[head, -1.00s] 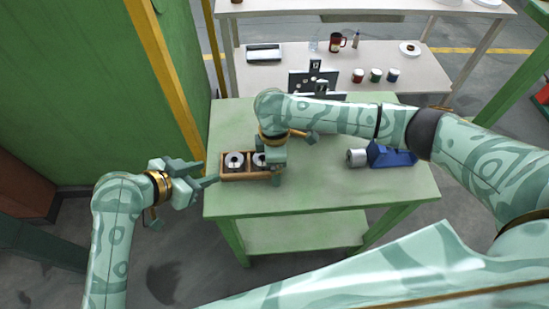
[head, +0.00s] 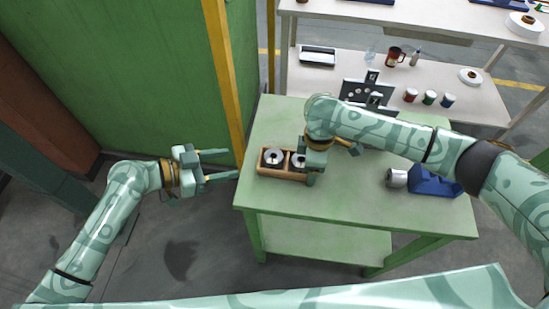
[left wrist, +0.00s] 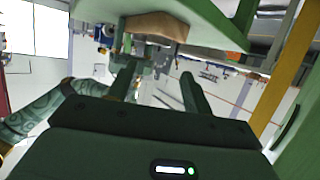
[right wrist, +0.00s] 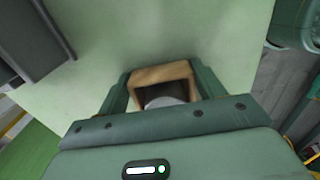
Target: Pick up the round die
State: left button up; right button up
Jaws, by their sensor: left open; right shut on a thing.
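Two round grey metal pieces with dark centre holes, the left one (head: 274,156) and the right one (head: 298,160), sit in a wooden two-part box (head: 282,175) on the green table. I cannot tell which is the round die. My right gripper (head: 311,172) is at the box's right end; in the right wrist view its fingers (right wrist: 162,82) straddle the wooden box (right wrist: 160,75), shut on it, with a grey piece partly hidden inside. My left gripper (head: 224,164) is open and empty, left of the table, fingers pointing toward the box; its fingers show in the left wrist view (left wrist: 158,88).
A silver cylinder (head: 396,178) lies beside a blue block (head: 434,181) on the table's right. A dark panel (head: 368,93) stands at the back. A yellow post (head: 224,80) and green wall (head: 120,70) are behind my left arm. The table's front is clear.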

aim_at(272, 156)
pick_arm(q)
jog(key=x, duration=1.1)
jog(key=shift+d, duration=0.3)
pick_arm(e)
jog(key=shift+w, duration=0.1)
pick_arm(q)
jog(key=c, duration=1)
notch_tip(272, 156, up, 10)
jog(key=shift+r, duration=0.1)
jog(key=shift+c, duration=0.2)
pick_arm(e)
jog(key=o, duration=1.1)
notch_tip(272, 156, up, 12)
jog(key=shift+f, duration=0.1)
